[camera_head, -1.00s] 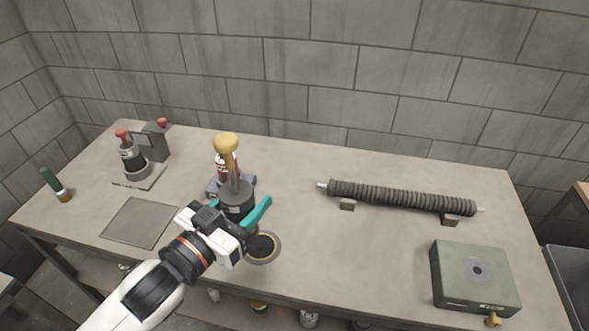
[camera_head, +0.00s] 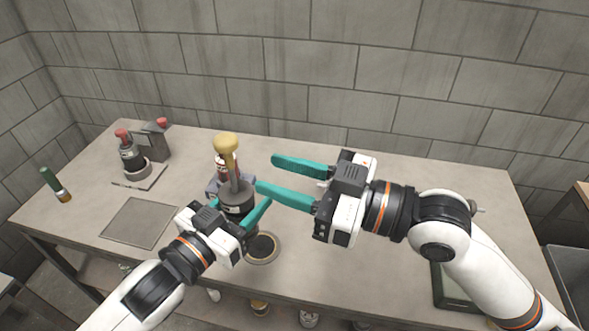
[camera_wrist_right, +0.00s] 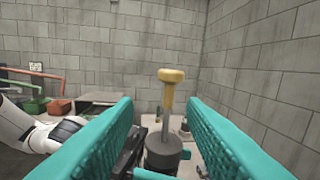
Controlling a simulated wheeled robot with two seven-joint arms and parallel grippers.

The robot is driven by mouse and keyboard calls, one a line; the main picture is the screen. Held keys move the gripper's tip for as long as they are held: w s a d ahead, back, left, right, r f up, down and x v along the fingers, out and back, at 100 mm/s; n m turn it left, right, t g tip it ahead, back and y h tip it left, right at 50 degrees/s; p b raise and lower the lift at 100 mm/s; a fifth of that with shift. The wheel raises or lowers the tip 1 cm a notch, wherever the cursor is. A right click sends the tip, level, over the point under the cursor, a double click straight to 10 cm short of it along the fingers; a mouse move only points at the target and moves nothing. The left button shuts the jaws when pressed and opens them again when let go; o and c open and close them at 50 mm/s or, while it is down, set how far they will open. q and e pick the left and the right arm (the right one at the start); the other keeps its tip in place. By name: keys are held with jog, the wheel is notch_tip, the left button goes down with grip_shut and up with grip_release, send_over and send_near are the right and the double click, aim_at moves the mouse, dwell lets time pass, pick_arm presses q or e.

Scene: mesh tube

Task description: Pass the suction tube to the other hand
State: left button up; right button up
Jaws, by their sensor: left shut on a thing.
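The suction tube (camera_head: 237,196) is a dark grey cylinder with a thin stem and a yellow knob on top. It stands upright in my left gripper (camera_head: 242,206), which is shut on its dark body above the table. My right gripper (camera_head: 267,174) is open and empty, to the right of the tube, with its teal fingers pointing left towards it. In the right wrist view, the tube (camera_wrist_right: 163,152) shows beyond and between the open fingers (camera_wrist_right: 160,105), apart from them. Part of the tube's lower body is hidden by my left gripper.
A round dark hole with a tan rim (camera_head: 262,247) is near the table's front edge. A flat grey plate (camera_head: 139,222) lies at left, with a red-topped device (camera_head: 130,155) behind. My right arm covers most of the ribbed roll and the green box (camera_head: 450,290).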

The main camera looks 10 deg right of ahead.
aim_at(230, 156)
jog(key=shift+m, duration=0.5)
jog(key=x, duration=1.1)
jog(key=shift+w+d, duration=0.15)
jog(key=shift+w, duration=0.25)
grip_shut()
pick_arm(q)
jog(key=o, duration=1.2)
jog(key=shift+c, duration=0.2)
pick_arm(e)
jog(key=shift+r, duration=0.1)
